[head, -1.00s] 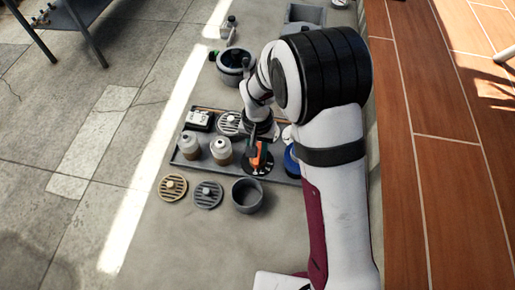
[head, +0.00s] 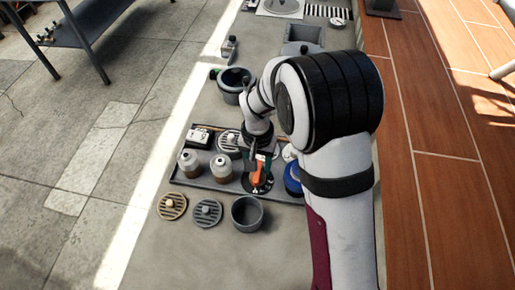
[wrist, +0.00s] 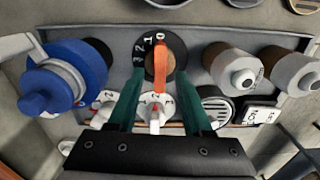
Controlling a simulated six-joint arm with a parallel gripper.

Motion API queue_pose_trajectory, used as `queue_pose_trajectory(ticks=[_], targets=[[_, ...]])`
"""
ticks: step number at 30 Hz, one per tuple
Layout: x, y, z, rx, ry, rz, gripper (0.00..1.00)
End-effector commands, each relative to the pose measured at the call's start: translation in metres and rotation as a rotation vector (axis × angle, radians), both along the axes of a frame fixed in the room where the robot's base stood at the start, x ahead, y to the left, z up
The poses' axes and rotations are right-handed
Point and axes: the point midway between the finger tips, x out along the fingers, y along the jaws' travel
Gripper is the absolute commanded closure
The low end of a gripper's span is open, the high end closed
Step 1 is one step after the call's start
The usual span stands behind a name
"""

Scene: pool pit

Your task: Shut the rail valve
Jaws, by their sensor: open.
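A valve with an orange lever (wrist: 161,62) on a round black dial (wrist: 146,68) with white marks sits in the grey tray; it looks like the rail valve. The lever points from the top of the dial down toward my palm in the wrist view. The orange lever also shows in the head view (head: 259,173). My gripper (wrist: 161,84) is open, with one teal finger on each side of the lever and visible gaps between. In the head view my gripper (head: 262,157) is over the dial, partly hidden by my arm.
White numbered knobs (wrist: 154,113) lie close under my fingers. A blue-capped item (wrist: 66,76) is at the left, and two capped jars (wrist: 231,67) are at the right. A grey pot (head: 247,213) and round grates (head: 207,212) stand in front of the tray (head: 188,185).

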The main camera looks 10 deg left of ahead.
Motion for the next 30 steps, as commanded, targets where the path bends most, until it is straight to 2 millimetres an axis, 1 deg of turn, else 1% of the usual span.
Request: queue_pose_trajectory(ticks=[1,5,6,9,13,15,18,30], targets=[[0.001,0.001,0.014,0.003,-0.006,-0.001,0.50],[0.002,0.001,0.057,0.003,-0.008,0.001,0.50],[0.001,0.001,0.070,0.003,-0.007,0.000,0.50],[0.001,0.001,0.099,0.003,-0.007,0.000,0.50],[0.001,0.000,0.125,0.002,-0.003,0.000,0.50],[0.000,0.000,0.133,0.001,-0.003,0.001,0.50],[0.000,0.000,0.138,0.001,-0.002,0.001,0.50],[-0.001,-0.001,0.138,0.001,-0.001,-0.001,0.50]])
